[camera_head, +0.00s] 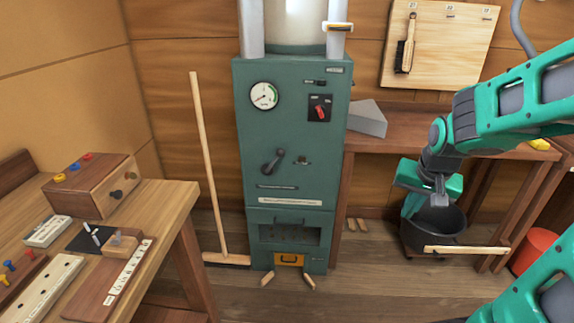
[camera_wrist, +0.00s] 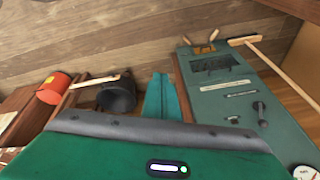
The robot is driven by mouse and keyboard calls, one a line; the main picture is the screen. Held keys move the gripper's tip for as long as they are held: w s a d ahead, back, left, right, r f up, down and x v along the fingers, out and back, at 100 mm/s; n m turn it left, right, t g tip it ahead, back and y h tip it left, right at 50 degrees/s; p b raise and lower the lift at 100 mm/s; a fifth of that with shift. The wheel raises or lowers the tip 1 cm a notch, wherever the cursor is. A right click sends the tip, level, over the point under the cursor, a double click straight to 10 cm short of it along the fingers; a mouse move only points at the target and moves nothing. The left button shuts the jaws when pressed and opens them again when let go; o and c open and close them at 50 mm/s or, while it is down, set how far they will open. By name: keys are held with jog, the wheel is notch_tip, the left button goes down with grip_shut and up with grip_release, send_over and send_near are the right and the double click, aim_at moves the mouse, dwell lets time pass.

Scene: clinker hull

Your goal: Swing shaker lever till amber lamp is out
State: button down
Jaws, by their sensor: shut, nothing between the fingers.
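The green machine cabinet (camera_head: 292,185) stands in the middle of the head view. A dark lever (camera_head: 273,162) on its front tilts up to the right; it also shows in the wrist view (camera_wrist: 260,113). A small round fitting (camera_head: 302,161) sits right of the lever; I cannot tell whether it is the amber lamp or whether it is lit. My gripper (camera_head: 410,208) hangs to the right of the cabinet, well apart from the lever, in front of a black bucket. In the wrist view its teal fingers (camera_wrist: 160,85) are together and empty.
A gauge (camera_head: 263,96) and a red rotary switch (camera_head: 320,109) sit higher on the cabinet. A wooden bench (camera_head: 168,235) with boxes stands at left, a broom (camera_head: 207,165) beside it. The black bucket (camera_head: 440,232) and a red bucket (camera_head: 536,252) are at right.

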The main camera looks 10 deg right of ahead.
jog(key=w+a+f+m+t+y, duration=0.1)
jog(key=w+a+f+t, duration=0.2)
jog(key=w, duration=0.8)
jog(key=w+a+f+m+t, duration=0.2)
jog(key=w+a+t, duration=0.1)
jog(key=w, duration=0.8)
jog(key=w+a+f+m+t, duration=0.8)
jog(key=w+a+m+t, duration=0.2)
jog(key=a+m, duration=0.2)
jog(key=w+a+r, duration=0.1)
jog(key=w+r, duration=0.1)
jog(key=w, duration=1)
jog(key=shift+w+a+r, duration=0.25)
jog(key=shift+w+a, duration=0.05)
jog(key=shift+w, duration=0.05)
